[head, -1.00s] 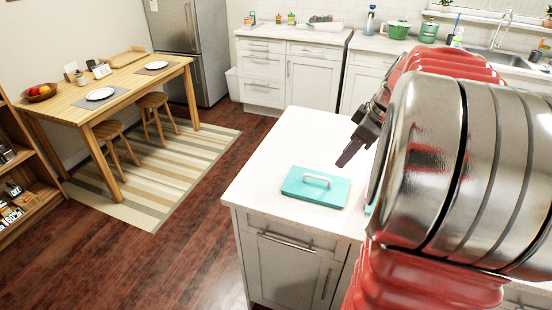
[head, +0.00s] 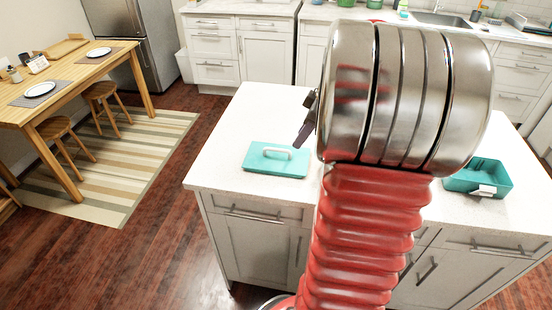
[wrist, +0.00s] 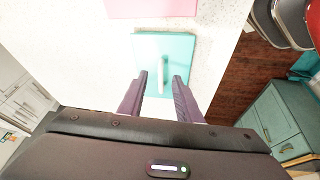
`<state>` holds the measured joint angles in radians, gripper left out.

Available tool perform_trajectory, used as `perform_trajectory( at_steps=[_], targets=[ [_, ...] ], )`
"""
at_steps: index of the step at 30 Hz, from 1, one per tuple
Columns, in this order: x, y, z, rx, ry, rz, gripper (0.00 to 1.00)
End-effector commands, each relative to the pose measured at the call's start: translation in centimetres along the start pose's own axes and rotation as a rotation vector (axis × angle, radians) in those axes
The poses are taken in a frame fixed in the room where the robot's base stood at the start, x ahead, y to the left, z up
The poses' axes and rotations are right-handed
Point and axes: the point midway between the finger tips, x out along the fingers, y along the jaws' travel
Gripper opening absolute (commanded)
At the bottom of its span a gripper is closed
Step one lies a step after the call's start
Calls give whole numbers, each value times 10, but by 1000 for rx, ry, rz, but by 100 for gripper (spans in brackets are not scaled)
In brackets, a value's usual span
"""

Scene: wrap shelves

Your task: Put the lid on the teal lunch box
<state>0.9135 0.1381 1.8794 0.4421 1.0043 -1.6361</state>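The teal lid (head: 262,167) with a white bar handle (head: 276,152) lies flat on the white counter, left of my arm. The open teal lunch box (head: 492,176) stands on the same counter, right of my arm, with a white tag on its front. My gripper (head: 299,143) is above the counter near the lid's right end, partly hidden by my arm. In the wrist view its two fingers (wrist: 159,82) are apart and empty. The lid (wrist: 178,42) is ahead of them, and its handle lines up with the gap between the fingers.
A pink flat thing (wrist: 152,7) lies on the counter beyond the lid in the wrist view; my arm hides it in the head view. A dining table (head: 125,60) with stools stands at the left.

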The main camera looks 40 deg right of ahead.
Motion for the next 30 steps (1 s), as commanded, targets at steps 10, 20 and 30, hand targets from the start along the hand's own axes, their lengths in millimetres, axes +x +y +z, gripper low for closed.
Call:
perform_trajectory(
  at_steps=[10, 20, 30],
  targets=[
    [28, 0, -1, 0, 1, 1, 31],
    [32, -1, 0, 0, 1, -1, 31],
    [74, -3, 0, -1, 1, -2, 31]
  ],
)
